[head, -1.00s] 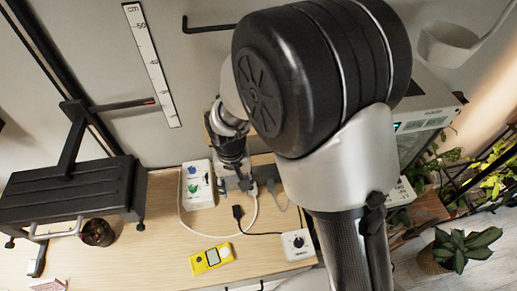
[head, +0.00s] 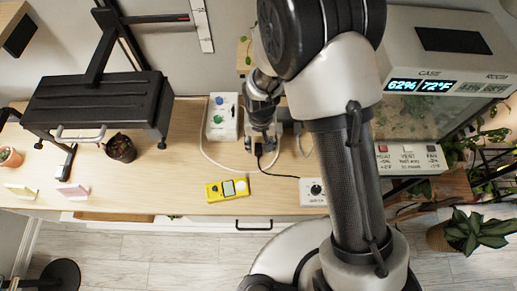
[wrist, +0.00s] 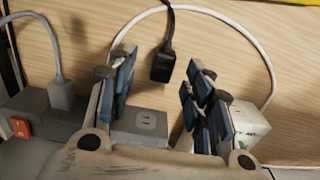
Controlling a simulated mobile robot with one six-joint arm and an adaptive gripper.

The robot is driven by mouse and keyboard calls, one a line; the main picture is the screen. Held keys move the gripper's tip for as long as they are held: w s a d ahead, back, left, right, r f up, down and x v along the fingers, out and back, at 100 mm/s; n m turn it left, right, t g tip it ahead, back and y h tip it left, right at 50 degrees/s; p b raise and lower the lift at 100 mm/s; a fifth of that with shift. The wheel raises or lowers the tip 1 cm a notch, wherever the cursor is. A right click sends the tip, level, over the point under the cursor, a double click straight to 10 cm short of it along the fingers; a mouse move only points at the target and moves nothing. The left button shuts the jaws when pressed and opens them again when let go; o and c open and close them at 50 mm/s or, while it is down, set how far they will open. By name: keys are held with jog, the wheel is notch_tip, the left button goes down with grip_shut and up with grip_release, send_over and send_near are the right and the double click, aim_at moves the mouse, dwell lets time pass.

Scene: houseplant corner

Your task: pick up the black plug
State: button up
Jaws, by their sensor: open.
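The black plug (wrist: 162,66) lies on the wooden bench, its black cable running away toward the top of the wrist view. My gripper (wrist: 160,72) is open, with blue-padded fingers on the left and right of the plug in the picture. Gaps show on both sides, and I see no contact. In the head view, my gripper (head: 260,142) is low over the bench by the white cable, and the plug is small and dark at its lower edge (head: 258,150). Its height above the plug is hard to tell.
A grey outlet strip (wrist: 145,122) with an orange switch (wrist: 21,128) lies close behind the fingers; a grey plug (wrist: 62,95) sits in it. A white cable (wrist: 262,50) loops around. A yellow meter (head: 228,189) and white dial box (head: 313,192) stand nearer the bench's front.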

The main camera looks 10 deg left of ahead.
aim_at(258, 151)
jog(key=f, duration=0.1)
jog(key=f+b, duration=0.1)
jog(key=f, duration=0.2)
jog(key=shift+s+a+f, duration=0.25)
jog(key=shift+f, duration=0.05)
jog(key=shift+r, duration=0.1)
jog(key=shift+c, duration=0.4)
grip_shut()
